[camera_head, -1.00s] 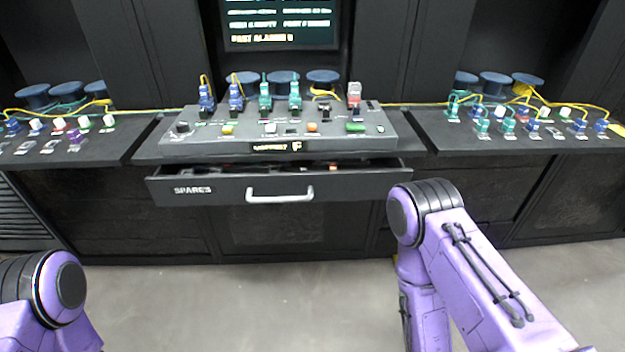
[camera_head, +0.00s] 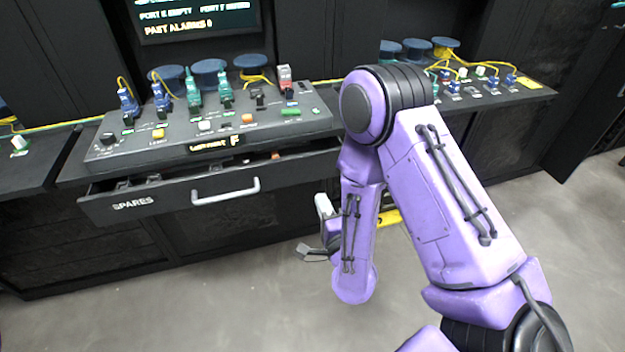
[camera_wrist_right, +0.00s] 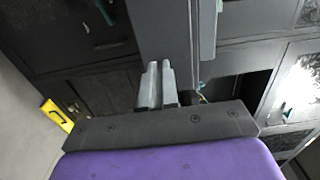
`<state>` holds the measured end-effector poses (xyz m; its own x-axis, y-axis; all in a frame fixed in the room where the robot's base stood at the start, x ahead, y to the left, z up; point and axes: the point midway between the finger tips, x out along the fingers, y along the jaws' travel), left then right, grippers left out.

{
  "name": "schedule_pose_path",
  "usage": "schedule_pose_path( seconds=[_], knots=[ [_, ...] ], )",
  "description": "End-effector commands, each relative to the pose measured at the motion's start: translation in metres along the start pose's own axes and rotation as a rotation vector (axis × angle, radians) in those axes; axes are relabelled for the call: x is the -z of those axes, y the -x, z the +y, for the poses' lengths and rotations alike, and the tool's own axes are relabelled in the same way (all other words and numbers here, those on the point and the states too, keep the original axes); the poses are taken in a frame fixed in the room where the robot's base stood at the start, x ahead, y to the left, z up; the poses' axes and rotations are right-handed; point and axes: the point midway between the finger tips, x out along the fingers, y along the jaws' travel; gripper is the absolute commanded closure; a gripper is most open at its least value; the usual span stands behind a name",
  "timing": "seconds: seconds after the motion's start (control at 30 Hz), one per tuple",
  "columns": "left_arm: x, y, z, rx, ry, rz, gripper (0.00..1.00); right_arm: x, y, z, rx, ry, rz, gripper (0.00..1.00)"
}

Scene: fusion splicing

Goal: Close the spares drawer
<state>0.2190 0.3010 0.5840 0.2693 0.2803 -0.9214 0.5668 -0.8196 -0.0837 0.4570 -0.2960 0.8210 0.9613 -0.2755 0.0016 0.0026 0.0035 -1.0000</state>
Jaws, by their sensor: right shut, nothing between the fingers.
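The spares drawer (camera_head: 150,205) is a black drawer labelled SPARES with a pale bar handle (camera_head: 226,191). It is pulled part way out below the console, and small dark items show inside it. My right gripper (camera_head: 306,252) is low in front of the cabinet, to the right of and below the handle, apart from the drawer. Its fingers also show in the right wrist view (camera_wrist_right: 158,84), close together with nothing between them. Dark cabinet surfaces lie beyond them. My left gripper is not in view.
The sloped console (camera_head: 235,125) above the drawer carries several blue and green connectors and buttons. Blue spools (camera_head: 209,72) stand behind it. A side bench (camera_head: 470,95) at the right holds more connectors and yellow cables. The grey floor (camera_head: 200,310) in front is clear.

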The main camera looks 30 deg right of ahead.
Motion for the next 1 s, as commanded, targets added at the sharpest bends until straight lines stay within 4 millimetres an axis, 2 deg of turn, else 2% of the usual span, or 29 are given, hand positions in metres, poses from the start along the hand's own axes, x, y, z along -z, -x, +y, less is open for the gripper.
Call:
schedule_pose_path(
  seconds=[0.03,0.2,0.4,0.57,0.87,1.0],
  knots=[
    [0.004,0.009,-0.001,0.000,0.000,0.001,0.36,0.001,-0.011,-0.006,0.002,-0.002,0.004,1.00],
    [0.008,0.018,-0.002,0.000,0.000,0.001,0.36,0.002,-0.048,-0.005,0.001,0.000,0.004,1.00],
    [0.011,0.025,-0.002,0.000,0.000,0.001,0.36,0.001,-0.079,-0.003,-0.001,0.002,0.002,1.00],
    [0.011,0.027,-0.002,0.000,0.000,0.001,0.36,0.001,-0.088,-0.002,-0.002,0.003,0.001,1.00],
    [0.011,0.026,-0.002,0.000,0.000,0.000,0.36,0.001,-0.089,-0.001,-0.002,0.004,0.001,1.00],
    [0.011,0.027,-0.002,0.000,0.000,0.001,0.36,0.016,-0.095,-0.002,0.000,0.004,0.027,1.00]
  ],
)
